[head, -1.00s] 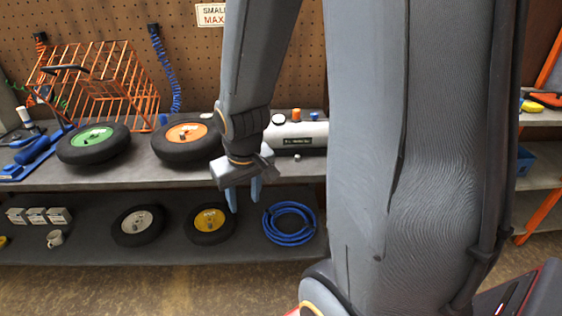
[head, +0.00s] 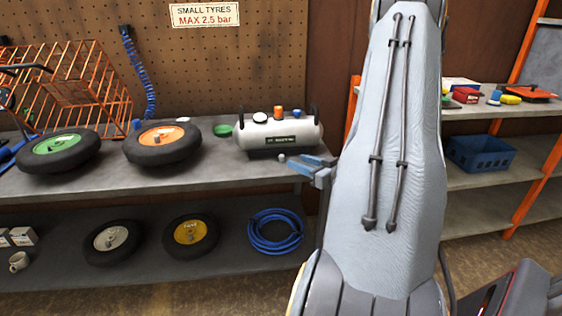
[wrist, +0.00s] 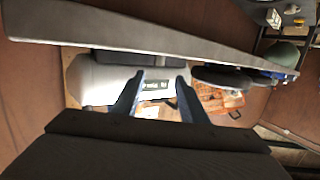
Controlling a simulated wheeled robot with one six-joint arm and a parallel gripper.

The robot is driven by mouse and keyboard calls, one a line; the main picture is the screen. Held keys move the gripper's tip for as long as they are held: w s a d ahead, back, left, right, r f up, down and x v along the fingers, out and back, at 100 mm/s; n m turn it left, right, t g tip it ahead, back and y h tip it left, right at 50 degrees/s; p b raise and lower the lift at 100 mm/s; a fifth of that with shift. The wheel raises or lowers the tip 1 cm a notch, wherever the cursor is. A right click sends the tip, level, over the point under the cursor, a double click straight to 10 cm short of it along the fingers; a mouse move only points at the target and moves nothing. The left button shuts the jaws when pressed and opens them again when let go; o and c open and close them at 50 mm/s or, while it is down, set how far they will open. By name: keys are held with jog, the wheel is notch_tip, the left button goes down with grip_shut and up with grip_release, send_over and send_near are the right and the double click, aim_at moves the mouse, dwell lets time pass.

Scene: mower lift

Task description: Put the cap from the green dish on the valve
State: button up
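A small green dish (head: 222,130) sits on the bench between the orange-hubbed wheel (head: 162,144) and the silver compressor tank (head: 278,137); I cannot make out what is in it. The wheel with a green hub (head: 60,151) lies further left. Each hub has a small dark part, but I cannot tell if it is the valve. My gripper (head: 302,164) is at the front right of the tank, its blue fingers pointing left, partly hidden by my arm. In the wrist view its fingers (wrist: 160,78) are apart with nothing seen between them. The tank (wrist: 95,75) lies beyond them.
A small greyish knob (head: 281,158) is before the tank. The lower shelf holds a grey-hubbed wheel (head: 111,242), a yellow-hubbed wheel (head: 190,235) and a coiled blue hose (head: 275,231). A wire basket (head: 85,85) stands behind. A blue crate (head: 480,153) is on the right rack.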

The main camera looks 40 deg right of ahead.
aim_at(282, 158)
jog(key=shift+w+a+f, duration=0.1)
jog(key=shift+w+f, duration=0.05)
jog(key=shift+w, duration=1.05)
jog(key=shift+w+f+p, duration=0.2)
jog(key=shift+w+p, duration=0.05)
jog(key=shift+w, duration=0.6)
jog(key=shift+w+f+p, duration=0.2)
jog(key=shift+w+p, duration=0.1)
jog(key=shift+w, duration=0.55)
jog(key=shift+w+f+p, duration=0.2)
jog(key=shift+w+p, duration=0.05)
jog(key=shift+w, duration=0.6)
grip_shut()
